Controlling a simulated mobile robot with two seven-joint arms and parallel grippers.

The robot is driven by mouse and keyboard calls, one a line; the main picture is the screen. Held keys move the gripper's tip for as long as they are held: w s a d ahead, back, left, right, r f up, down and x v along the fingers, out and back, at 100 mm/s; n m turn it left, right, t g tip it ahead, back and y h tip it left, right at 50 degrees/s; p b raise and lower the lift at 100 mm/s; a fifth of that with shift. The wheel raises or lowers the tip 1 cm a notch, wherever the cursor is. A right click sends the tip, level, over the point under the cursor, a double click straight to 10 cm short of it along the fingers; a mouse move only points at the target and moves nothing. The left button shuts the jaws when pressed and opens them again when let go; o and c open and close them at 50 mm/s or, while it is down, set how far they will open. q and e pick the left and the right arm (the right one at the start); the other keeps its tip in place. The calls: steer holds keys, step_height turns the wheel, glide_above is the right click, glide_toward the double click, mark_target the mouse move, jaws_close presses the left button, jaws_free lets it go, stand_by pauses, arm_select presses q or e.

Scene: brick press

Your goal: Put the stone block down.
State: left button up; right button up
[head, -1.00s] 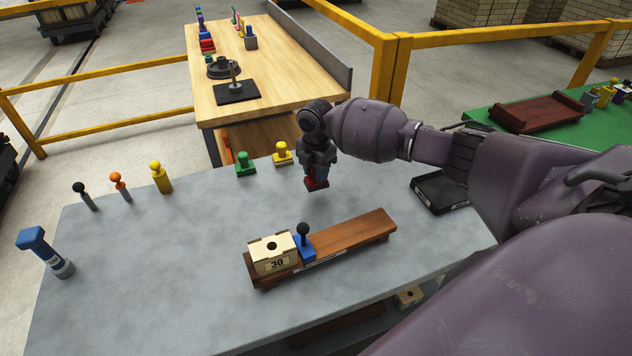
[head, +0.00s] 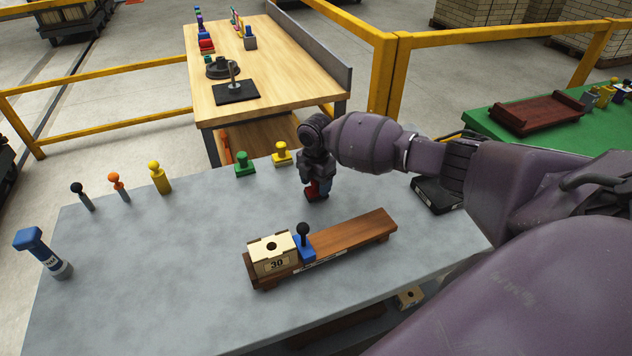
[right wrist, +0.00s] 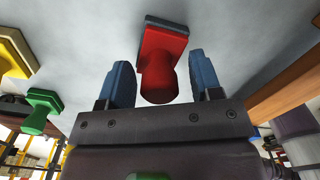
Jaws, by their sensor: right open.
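A red stamp-like block (head: 312,190) with a dark base is at my right gripper, over the grey table (head: 150,270). It appears to stand upright on the tabletop. In the right wrist view the red block (right wrist: 164,58) shows its rounded handle between the two blue fingertips. My right gripper (head: 318,188) is open, with gaps on both sides of the handle; its fingers also show in the right wrist view (right wrist: 160,85). I see nothing else that is plainly the stone block. My left gripper is in no view.
A wooden rail (head: 350,242) holds a pale box marked 30 (head: 272,262) and a blue block with a black knob (head: 304,240). Green (head: 244,163) and yellow (head: 282,154) stamps stand behind. A black tray (head: 436,196) lies right. The table's left middle is clear.

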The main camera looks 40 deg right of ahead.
steer(key=shift+r, duration=0.1)
steer(key=shift+r, duration=0.3)
step_height(320, 180, up, 11)
steer(key=shift+f+p, duration=0.2)
steer(key=shift+p, duration=0.45)
steer(key=shift+r, duration=0.45)
